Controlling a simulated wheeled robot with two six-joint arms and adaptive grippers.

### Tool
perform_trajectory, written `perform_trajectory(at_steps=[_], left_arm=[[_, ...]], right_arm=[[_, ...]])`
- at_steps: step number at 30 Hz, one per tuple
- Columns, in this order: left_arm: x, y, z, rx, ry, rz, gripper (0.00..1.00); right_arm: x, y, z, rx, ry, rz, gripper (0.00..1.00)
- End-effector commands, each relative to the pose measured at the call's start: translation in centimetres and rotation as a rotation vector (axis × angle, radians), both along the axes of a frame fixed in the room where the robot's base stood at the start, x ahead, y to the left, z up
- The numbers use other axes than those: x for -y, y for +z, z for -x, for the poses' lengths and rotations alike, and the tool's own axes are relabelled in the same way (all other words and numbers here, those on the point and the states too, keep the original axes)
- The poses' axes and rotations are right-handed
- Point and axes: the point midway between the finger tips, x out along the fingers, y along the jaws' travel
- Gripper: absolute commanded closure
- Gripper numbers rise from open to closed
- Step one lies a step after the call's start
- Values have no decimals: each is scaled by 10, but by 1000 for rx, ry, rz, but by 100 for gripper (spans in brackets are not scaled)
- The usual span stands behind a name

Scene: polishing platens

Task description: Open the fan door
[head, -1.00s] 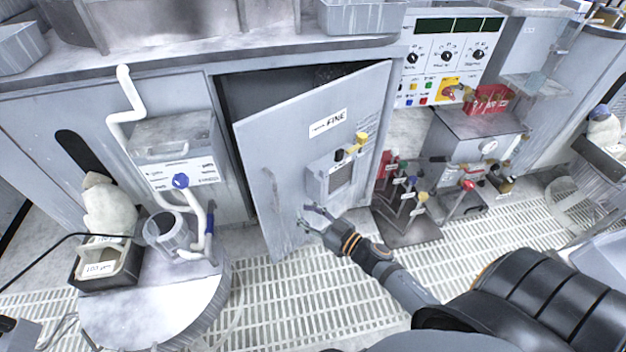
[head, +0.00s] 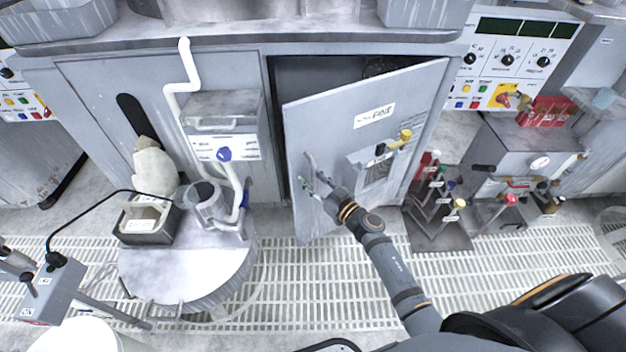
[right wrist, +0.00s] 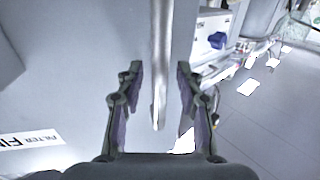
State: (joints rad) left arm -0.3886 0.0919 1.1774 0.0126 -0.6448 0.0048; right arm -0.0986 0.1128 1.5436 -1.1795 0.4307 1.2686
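The grey cabinet door (head: 325,125) with a label reading "FINE" (head: 374,115) stands ajar, hinged on its right side. A dark gap shows along its top and left side. The fingers look apart from that edge. My left gripper is not in view.
A grey box with a blue knob (head: 223,154) and white pipe stands left of the door. A round platen table (head: 190,270) is in front of it. Levers with coloured knobs (head: 440,215) stand right of the door. Open grating floor (head: 320,285) lies in front.

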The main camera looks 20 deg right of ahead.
Motion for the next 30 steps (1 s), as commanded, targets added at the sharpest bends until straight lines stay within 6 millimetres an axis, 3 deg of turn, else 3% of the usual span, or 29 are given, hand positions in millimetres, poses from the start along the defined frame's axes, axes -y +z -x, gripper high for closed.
perform_trajectory(at_steps=[2,10,30], left_arm=[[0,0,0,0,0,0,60],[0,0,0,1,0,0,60],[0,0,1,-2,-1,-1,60]], right_arm=[[0,0,0,0,0,0,65],[0,0,0,0,0,1,100],[1,0,1,0,0,1,100]])
